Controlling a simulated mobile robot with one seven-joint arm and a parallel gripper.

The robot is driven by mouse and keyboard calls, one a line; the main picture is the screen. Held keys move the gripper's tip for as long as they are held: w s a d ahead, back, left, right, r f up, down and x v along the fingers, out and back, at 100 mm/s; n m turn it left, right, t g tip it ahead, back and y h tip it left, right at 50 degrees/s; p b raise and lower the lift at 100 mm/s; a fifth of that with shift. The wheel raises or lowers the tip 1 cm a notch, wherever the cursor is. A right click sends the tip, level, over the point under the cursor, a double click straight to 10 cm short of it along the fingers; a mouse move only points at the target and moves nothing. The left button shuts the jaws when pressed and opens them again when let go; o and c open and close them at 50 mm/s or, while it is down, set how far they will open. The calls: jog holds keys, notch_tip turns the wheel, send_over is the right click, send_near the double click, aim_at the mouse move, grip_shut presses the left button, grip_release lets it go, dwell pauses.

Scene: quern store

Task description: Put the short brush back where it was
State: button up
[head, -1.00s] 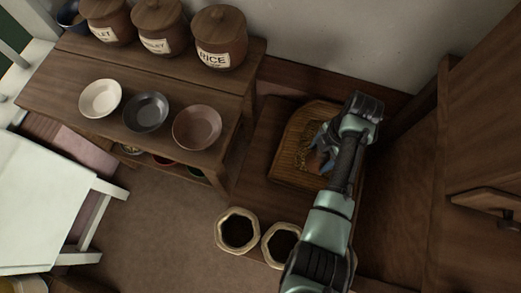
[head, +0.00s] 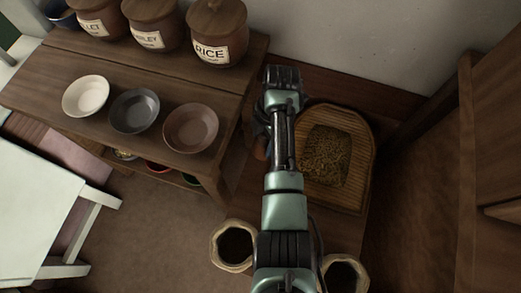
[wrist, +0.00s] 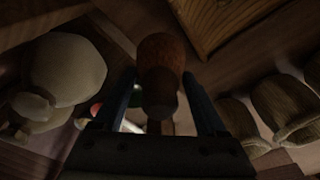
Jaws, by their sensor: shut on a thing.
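My gripper (head: 261,132) hangs just left of the woven tray, near the right end of the shelf table, partly hidden under my arm in the head view. In the wrist view my gripper (wrist: 160,105) is shut on the short brush (wrist: 160,60), a stubby reddish-brown thing with a rounded, darker near end. The brush stands between the two fingers. Only a small brown bit of it shows in the head view. Its bristles cannot be made out.
The woven tray (head: 361,150) holds a heap of grain (head: 325,155). Two open sacks (head: 231,262) stand in front. The shelf table (head: 60,75) at left bears a white bowl (head: 86,96), a grey bowl (head: 135,111), a brown bowl (head: 190,128) and lidded jars (head: 215,40).

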aim_at(261, 150)
jog(key=shift+w+a+f+b, duration=0.1)
jog(key=shift+a+f+b, duration=0.15)
jog(key=shift+f, duration=0.25)
jog(key=shift+w+a+f+b, duration=0.15)
jog(key=shift+f+b, duration=0.15)
jog(key=shift+f, duration=0.2)
jog(key=shift+f+b, duration=1.35)
jog(key=shift+f, duration=1.1)
jog(key=shift+s, duration=0.1)
jog(key=shift+f, duration=0.2)
jog(key=o, duration=1.2)
jog(key=shift+o, duration=0.2)
jog(key=r+p, duration=0.1)
jog(key=r, duration=0.3)
jog(key=d+r+p, duration=0.1)
jog(key=r+p, duration=0.1)
jog(key=r, duration=0.2)
jog(key=r+p, duration=0.2)
jog(key=r, duration=0.2)
jog(key=shift+w+d+r, duration=0.15)
jog(key=shift+w+d, duration=0.2)
jog(key=shift+w, duration=0.05)
